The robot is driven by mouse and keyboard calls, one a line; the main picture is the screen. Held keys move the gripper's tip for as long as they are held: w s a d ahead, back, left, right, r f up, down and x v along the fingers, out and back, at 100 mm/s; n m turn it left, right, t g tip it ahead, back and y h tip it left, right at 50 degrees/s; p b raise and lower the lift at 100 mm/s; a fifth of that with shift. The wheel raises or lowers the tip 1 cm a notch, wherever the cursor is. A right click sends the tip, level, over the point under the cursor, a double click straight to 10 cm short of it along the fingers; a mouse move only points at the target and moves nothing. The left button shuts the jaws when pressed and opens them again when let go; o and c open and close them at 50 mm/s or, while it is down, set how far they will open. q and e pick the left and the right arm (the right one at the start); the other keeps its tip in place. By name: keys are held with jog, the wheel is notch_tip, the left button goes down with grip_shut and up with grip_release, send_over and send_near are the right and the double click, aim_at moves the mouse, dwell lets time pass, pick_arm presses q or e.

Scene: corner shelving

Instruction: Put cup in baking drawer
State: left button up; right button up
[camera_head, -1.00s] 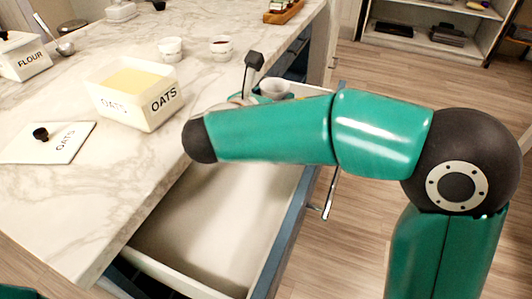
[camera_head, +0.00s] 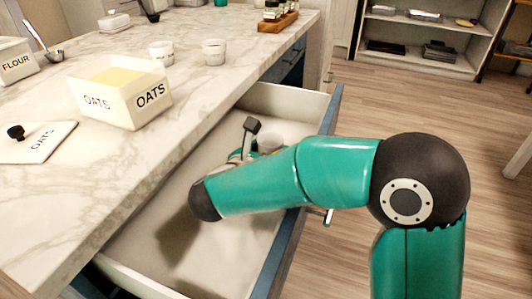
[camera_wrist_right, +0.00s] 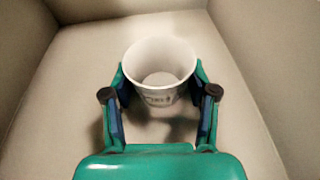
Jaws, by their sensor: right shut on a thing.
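A white cup (camera_wrist_right: 160,95) with small dark print stands upright between the fingers of my right gripper (camera_wrist_right: 158,82), which is shut on its sides. In the head view my right forearm hides most of the gripper, and only a pale bit of the cup (camera_head: 270,143) shows. The baking drawer (camera_head: 140,245) is pulled out below the marble counter, pale inside with a blue front. The cup is inside the drawer's outline, with pale walls around it and a shadow beneath. Whether it touches the drawer floor I cannot tell. My left gripper is out of view.
The marble counter (camera_head: 60,190) holds an open oats box (camera_head: 120,95), its lid (camera_head: 35,142), a flour box (camera_head: 15,62) and two small white cups, one (camera_head: 161,52) left of the other (camera_head: 214,52). The drawer looks otherwise empty. Shelving (camera_head: 425,45) stands behind, with clear wooden floor before it.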

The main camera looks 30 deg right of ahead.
jog(key=o, duration=1.3)
jog(key=shift+o, duration=0.2)
jog(key=shift+r, duration=0.1)
jog(key=shift+s+a+r, duration=0.1)
jog(key=shift+a, duration=0.15)
jog(key=p+v, duration=0.3)
jog(key=v, duration=0.8)
jog(key=shift+d+p, duration=0.1)
jog(key=shift+p, duration=0.25)
jog(key=shift+s+a, duration=0.2)
jog(key=shift+a, duration=0.05)
